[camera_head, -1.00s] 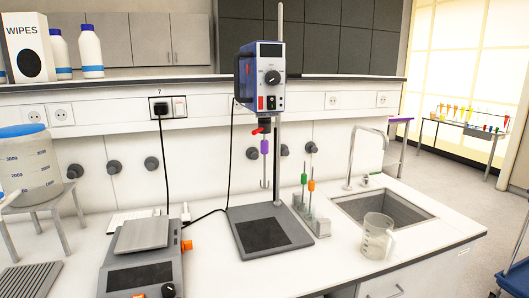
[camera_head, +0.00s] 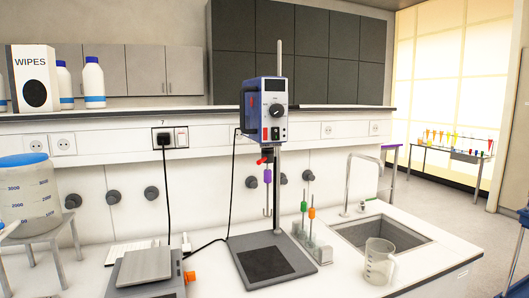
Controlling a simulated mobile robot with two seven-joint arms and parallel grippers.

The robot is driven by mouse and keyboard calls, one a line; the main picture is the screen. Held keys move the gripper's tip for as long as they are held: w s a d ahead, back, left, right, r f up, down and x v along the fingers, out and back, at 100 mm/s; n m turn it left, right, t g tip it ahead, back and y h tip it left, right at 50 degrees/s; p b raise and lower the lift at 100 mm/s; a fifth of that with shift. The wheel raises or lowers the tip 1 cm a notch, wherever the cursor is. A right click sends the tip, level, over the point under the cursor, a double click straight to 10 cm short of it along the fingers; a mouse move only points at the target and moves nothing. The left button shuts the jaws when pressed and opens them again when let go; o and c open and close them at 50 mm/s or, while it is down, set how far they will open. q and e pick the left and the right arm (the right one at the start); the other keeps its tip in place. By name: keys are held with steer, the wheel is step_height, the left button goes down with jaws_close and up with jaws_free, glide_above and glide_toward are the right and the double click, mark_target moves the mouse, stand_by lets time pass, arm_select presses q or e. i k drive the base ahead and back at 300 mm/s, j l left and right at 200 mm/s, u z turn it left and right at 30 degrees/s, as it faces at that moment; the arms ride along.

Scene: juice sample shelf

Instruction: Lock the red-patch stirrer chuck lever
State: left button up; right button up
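The overhead stirrer (camera_head: 264,108) is a blue and grey motor head with a dial, clamped on a vertical rod above a grey base plate (camera_head: 268,258). A red patch shows on its side and a red switch on its front. Below the head, a red lever (camera_head: 264,161) sticks out to the left at the chuck. A purple-marked stirrer shaft (camera_head: 267,177) hangs upright under the chuck, its hooked lower end above the plate. Whether the lever is locked cannot be told. Neither of my grippers is in view.
A balance (camera_head: 147,268) with an orange knob stands left of the stirrer base. A rack with green- and orange-marked stirrers (camera_head: 311,213) and a glass beaker (camera_head: 379,262) stand to the right, near the sink (camera_head: 385,235). A cable runs from the wall socket. A large container (camera_head: 28,195) stands left.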

mark_target(267, 154)
steer(key=k+j+z, duration=0.3)
steer(key=j, duration=0.5)
steer(key=k+j+z, duration=0.25)
steer(key=k+j, duration=0.35)
steer(key=j, duration=0.15)
steer(key=k+j+z, duration=0.3)
steer(key=k+j, duration=0.2)
steer(key=j, duration=0.15)
steer(key=i+l+z, duration=0.35)
steer(key=i, duration=0.35)
steer(key=i+z, duration=0.35)
steer(key=i, duration=0.3)
